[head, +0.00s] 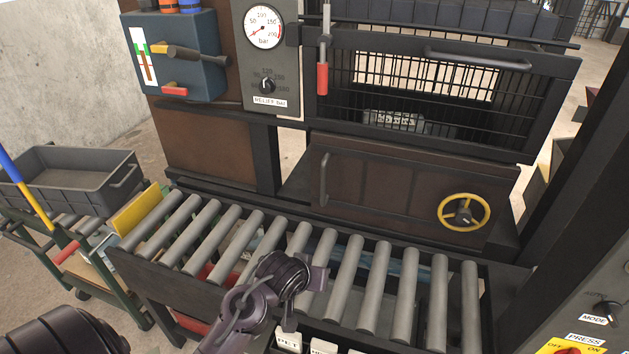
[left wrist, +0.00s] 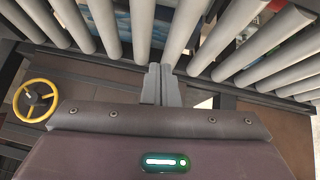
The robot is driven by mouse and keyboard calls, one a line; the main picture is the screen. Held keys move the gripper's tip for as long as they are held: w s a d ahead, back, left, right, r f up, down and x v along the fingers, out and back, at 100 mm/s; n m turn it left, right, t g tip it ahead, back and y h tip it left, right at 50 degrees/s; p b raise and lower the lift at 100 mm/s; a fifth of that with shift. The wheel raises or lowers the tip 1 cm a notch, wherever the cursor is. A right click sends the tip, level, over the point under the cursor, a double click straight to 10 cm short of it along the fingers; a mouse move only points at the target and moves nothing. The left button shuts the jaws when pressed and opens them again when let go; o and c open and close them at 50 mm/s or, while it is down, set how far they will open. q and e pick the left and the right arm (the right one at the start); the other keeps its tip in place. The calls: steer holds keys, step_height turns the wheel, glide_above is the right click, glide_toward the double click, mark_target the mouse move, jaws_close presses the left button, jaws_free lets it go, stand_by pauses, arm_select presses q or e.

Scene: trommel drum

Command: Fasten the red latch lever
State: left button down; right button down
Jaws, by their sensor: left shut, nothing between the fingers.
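The red latch lever (head: 322,78) hangs upright at the left edge of the barred gate (head: 430,90), a grey rod with a red grip at its lower end. Its grip points straight down. My left gripper (head: 318,280) is above the roller conveyor, well below and in front of the lever, not touching it. In the left wrist view its two fingers (left wrist: 161,85) are together and empty, with rollers behind them. The lever does not show in the left wrist view. My right gripper is not in view.
A brown panel with a yellow handwheel (head: 464,212) is below the gate; the wheel also shows in the left wrist view (left wrist: 35,101). A pressure gauge (head: 263,27) and a blue valve box (head: 178,58) are left of the lever. A grey crate (head: 75,180) stands far left.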

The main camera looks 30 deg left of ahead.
mark_target(325, 66)
arm_select(q)
steer(key=w+a+r+n+t+y, duration=0.1)
steer(key=w+a+r+n+t, duration=0.35)
steer(key=r, duration=0.45)
steer(key=w+a+r+n+t+y, duration=0.1)
steer(key=w+a+r+n, duration=0.3)
steer(key=w+a+r, duration=0.3)
steer(key=a+r+n+t, duration=0.2)
steer(key=a+r+n, duration=0.1)
steer(key=r, duration=0.5)
steer(key=w+a+r+n+t, duration=0.1)
steer(key=a+r+n+t, duration=0.2)
steer(key=r, duration=0.6)
steer(key=shift+w+a+n, duration=0.25)
steer(key=shift+w+n, duration=0.05)
steer(key=shift+n, duration=0.55)
steer(key=w+p, duration=0.1)
steer(key=w, duration=0.2)
steer(key=w+d+p, duration=0.1)
steer(key=w+p, duration=0.1)
steer(key=w, duration=0.2)
steer(key=w+d+p, duration=0.1)
steer(key=w, duration=0.3)
steer(key=shift+w+p, duration=0.25)
steer(key=shift+p, duration=0.05)
steer(key=shift+f, duration=0.1)
